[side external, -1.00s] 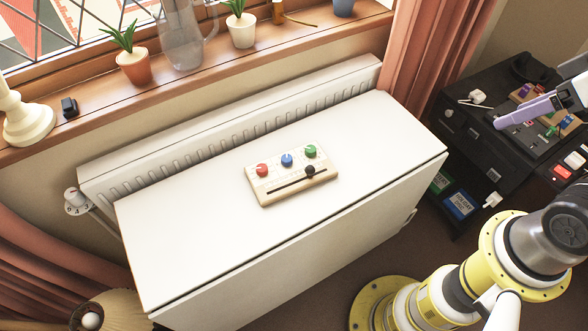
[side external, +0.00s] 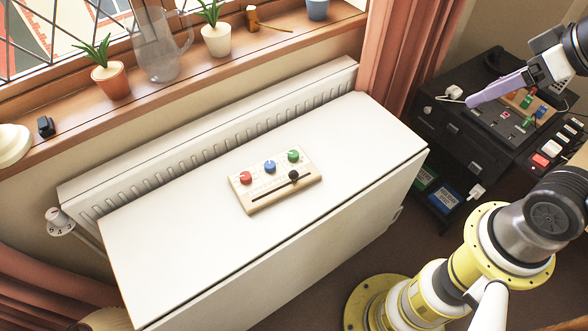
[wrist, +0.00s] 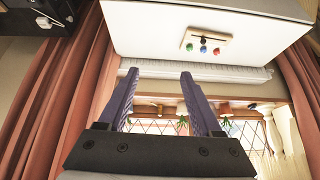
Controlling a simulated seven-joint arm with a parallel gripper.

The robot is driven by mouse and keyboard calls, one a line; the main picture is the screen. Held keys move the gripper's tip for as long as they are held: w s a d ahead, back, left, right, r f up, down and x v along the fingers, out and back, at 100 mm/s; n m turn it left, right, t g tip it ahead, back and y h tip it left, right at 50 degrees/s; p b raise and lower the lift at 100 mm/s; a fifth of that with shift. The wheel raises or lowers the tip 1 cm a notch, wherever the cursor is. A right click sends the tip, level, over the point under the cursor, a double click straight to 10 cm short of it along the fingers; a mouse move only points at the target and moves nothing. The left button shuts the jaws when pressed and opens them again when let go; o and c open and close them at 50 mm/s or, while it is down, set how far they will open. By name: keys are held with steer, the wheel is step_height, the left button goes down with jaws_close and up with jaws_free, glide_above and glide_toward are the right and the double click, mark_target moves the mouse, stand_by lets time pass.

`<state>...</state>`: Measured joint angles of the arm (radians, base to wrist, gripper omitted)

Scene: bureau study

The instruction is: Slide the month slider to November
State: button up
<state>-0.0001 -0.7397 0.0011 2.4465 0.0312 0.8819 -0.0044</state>
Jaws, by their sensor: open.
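A small wooden control board (side external: 283,190) lies on the white flat top. It has a red knob (side external: 246,178), a blue knob (side external: 270,167) and a green knob (side external: 293,156) along its back. In front of them runs a dark slot with a black slider knob (side external: 294,176) in its right part; month marks are too small to read. The board (wrist: 226,42) is also near the top of the wrist view. My gripper (wrist: 160,74) has two purple fingers spread apart with nothing between them. In the side view my gripper is at the upper right, far from the board.
The white top (side external: 170,225) is otherwise bare. A radiator (side external: 200,145) and a sill with potted plants (side external: 112,80) and a glass jug (side external: 157,50) stand behind it. A black cabinet (side external: 440,135) with devices on it is at the right, beneath my gripper.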

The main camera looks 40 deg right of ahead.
steer(key=w+a+r, duration=0.2)
steer(key=w+r, duration=0.1)
steer(key=w, duration=0.2)
steer(key=n+g+y, duration=0.2)
steer(key=g, duration=0.5)
glide_above(294, 171)
steer(key=d, duration=0.3)
steer(key=w+d+f+x, duration=0.1)
steer(key=d+x, duration=0.1)
steer(key=x, duration=1)
steer(key=d+x, duration=0.3)
steer(key=x, duration=1.6)
steer(key=w+x, duration=0.1)
steer(key=x, duration=0.4)
steer(key=shift+a+f, duration=0.1)
steer(key=shift+a, duration=0.05)
jaws_close()
